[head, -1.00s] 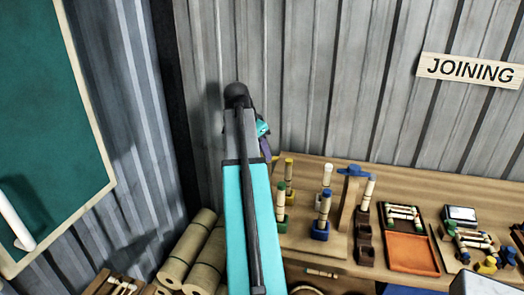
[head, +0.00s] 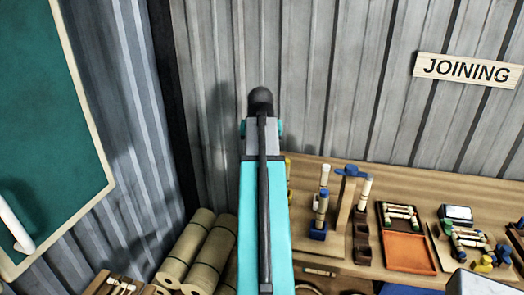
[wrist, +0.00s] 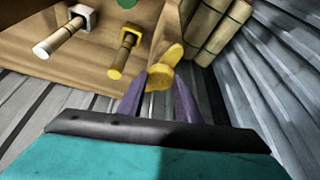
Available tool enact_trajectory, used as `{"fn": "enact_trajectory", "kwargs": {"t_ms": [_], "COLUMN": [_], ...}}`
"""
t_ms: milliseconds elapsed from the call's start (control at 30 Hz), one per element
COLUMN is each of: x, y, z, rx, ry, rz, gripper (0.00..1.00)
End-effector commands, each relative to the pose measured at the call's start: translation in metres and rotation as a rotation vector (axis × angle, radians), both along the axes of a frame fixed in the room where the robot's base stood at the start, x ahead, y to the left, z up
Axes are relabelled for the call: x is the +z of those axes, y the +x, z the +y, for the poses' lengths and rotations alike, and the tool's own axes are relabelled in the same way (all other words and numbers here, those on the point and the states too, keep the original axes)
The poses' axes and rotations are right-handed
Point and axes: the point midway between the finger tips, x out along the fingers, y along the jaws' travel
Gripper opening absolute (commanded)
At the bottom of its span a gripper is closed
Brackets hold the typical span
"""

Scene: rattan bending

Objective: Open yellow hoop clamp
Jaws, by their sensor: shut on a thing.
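A yellow wing-shaped piece (wrist: 168,64) shows in the wrist view. It looks like the handle of the yellow hoop clamp; the hoop itself cannot be made out. My gripper (wrist: 160,86) has its purple fingers on either side of this piece and is shut on it. Whether the clamp is open or closed cannot be told. In the head view my own arm hides the gripper and the yellow piece.
A rattan piece in a yellow holder (wrist: 130,38) and one in a white holder (wrist: 80,20) stand near the gripper. The wooden bench (head: 450,185) carries a blue-topped post (head: 345,200), an orange tray (head: 408,252) and small parts. Rattan rolls (head: 200,250) lie left, by the corrugated wall (head: 380,80).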

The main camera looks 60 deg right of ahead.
Motion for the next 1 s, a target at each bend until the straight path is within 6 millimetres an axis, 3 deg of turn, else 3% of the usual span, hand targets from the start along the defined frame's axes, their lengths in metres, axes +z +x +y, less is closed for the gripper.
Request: {"fn": "enact_trajectory", "kwargs": {"t_ms": [333, 833, 867, 967, 1000], "x": [0.0030, 0.0027, 0.0027, 0.0022, 0.0020], "y": [0.0045, 0.0053, 0.0053, 0.0049, 0.0044], "z": [-0.0023, -0.0017, -0.0017, -0.0013, -0.0013], "rx": [0.161, 0.188, 0.188, 0.187, 0.187], "ry": [-0.009, -0.009, -0.009, -0.007, -0.006], "rz": [-0.013, -0.012, -0.012, -0.012, -0.010], "gripper": [0.09, 0.09, 0.33, 0.50, 0.50]}}
